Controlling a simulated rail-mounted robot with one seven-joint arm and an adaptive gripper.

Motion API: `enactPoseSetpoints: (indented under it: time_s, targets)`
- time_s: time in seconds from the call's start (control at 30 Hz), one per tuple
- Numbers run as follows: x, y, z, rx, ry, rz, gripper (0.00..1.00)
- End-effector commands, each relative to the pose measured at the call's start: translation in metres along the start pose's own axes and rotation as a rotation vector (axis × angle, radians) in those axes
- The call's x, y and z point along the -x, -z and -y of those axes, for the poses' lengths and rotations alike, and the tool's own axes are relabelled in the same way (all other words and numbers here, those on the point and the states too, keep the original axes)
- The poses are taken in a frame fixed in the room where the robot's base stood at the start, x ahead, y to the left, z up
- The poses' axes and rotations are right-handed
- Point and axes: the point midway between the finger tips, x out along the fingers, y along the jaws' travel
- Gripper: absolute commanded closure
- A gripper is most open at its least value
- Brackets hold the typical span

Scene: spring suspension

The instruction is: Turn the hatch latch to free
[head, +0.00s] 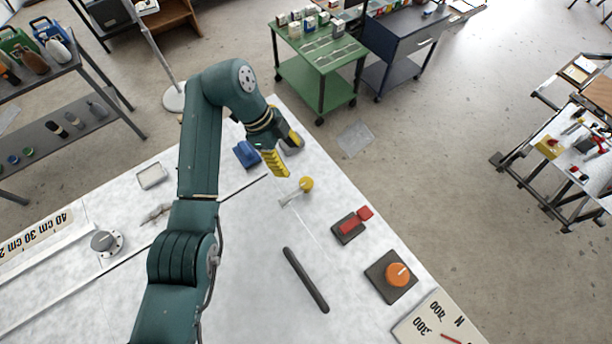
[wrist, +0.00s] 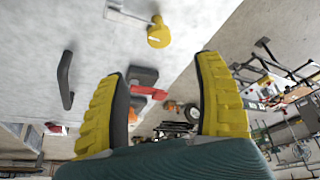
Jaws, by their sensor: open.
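My gripper (head: 291,158) is open and empty above the far right part of the pale panel; its yellow fingers (wrist: 163,75) are spread in the wrist view. A red bar latch (head: 352,225) sits on a dark base, also visible between the fingers in the wrist view (wrist: 150,91). A yellow knob (head: 306,184) on a thin grey lever is just below my gripper in the head view; it also shows in the wrist view (wrist: 159,34). My gripper touches neither. No label shows which of them is the hatch latch.
An orange knob (head: 397,274) on a dark plate and a black bar handle (head: 306,280) are on the panel (head: 255,270). A blue block (head: 247,154) lies left of my gripper. A dial (head: 440,322) is at the near right corner. Open floor lies beyond the right edge.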

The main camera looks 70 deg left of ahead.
Motion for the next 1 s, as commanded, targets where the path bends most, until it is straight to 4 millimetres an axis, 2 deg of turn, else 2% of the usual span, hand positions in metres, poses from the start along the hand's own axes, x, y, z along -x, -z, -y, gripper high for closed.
enactPoseSetpoints:
  time_s: [0.43,0.67,0.93,1.0]
  targets:
    - [-0.098,-0.002,0.0,-0.004,0.001,0.0,0.31]
    - [-0.116,0.001,-0.001,-0.001,0.0,0.0,0.31]
    - [-0.118,0.001,-0.001,-0.001,0.0,0.0,0.31]
    - [-0.118,0.001,-0.001,-0.001,0.0,0.0,0.44]
